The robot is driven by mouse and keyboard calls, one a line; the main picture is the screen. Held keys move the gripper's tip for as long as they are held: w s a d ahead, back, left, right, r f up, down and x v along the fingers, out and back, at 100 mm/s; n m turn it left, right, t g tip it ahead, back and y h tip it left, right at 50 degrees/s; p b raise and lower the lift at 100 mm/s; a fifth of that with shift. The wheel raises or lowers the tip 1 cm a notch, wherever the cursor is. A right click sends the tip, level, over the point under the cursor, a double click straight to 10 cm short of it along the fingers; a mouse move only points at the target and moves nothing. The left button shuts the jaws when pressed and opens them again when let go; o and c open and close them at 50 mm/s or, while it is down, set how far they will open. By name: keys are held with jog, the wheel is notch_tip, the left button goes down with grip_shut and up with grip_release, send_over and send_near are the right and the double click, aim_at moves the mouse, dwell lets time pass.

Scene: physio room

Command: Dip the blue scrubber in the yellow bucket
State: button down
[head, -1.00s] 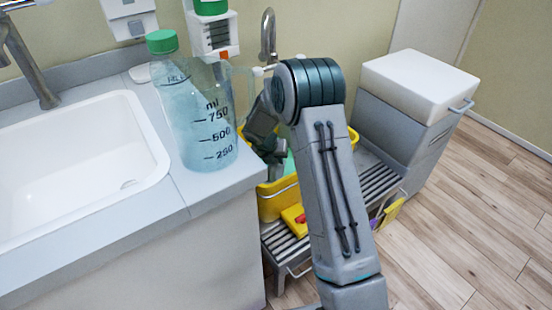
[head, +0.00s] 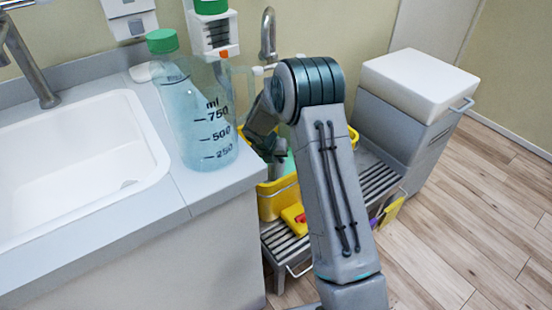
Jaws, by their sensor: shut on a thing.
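The yellow bucket (head: 278,203) stands on the slatted rack beside the sink counter, partly hidden by the counter and my arm. My gripper (head: 276,157) is over the bucket's opening, pointing down, partly hidden behind my forearm and the bottle. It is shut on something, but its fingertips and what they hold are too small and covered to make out. A pale green patch (head: 290,166) shows at the bucket's mouth beside the gripper; I cannot tell what it is. I cannot make out the blue scrubber clearly.
A clear bottle with a green cap (head: 200,120) stands on the counter edge, close to my gripper. A yellow and red item (head: 294,219) lies on the slatted rack (head: 376,180) before the bucket. A grey cabinet with a white top (head: 420,85) stands at right.

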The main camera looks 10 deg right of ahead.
notch_tip(320, 180, up, 16)
jog(key=p, duration=1.6)
jog(key=shift+r, duration=0.25)
